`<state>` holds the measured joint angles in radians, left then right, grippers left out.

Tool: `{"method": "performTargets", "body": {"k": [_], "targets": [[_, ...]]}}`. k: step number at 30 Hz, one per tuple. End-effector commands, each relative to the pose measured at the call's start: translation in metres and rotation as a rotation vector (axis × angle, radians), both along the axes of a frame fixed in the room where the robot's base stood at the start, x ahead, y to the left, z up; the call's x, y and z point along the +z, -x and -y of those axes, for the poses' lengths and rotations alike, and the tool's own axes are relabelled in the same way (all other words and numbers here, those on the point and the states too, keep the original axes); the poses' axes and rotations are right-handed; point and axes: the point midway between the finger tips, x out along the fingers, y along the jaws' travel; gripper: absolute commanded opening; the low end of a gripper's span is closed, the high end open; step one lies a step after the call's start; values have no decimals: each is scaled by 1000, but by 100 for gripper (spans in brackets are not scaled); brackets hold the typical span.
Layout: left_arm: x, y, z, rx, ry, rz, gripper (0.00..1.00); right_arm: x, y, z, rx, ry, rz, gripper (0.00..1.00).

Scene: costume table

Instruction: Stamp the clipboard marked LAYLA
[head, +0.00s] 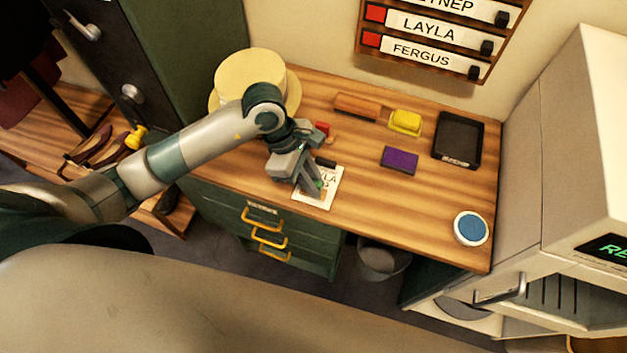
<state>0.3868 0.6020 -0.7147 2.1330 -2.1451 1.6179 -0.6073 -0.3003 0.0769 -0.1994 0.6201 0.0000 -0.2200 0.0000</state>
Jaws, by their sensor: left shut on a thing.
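A white clipboard (326,199) with a dark clip lies on the wooden table, its lettering partly covered; "LA" shows. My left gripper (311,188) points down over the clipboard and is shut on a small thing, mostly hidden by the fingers. A bit of green shows at the fingertips, and I take it for the stamp. I cannot tell whether it touches the paper. My right gripper is not in view.
A straw hat (250,72) stands behind my left arm. A brown block (357,106), yellow box (405,122), purple box (399,160) and black tray (458,148) lie at the back. A round blue-topped thing (470,228) sits front right. The table between is clear.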

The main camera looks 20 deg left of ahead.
Motion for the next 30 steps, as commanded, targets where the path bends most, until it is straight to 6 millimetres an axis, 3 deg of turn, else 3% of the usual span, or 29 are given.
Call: {"method": "performTargets", "body": {"k": [30], "targets": [[-3, 1, 0, -1, -2, -4, 0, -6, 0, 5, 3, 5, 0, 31]]}}
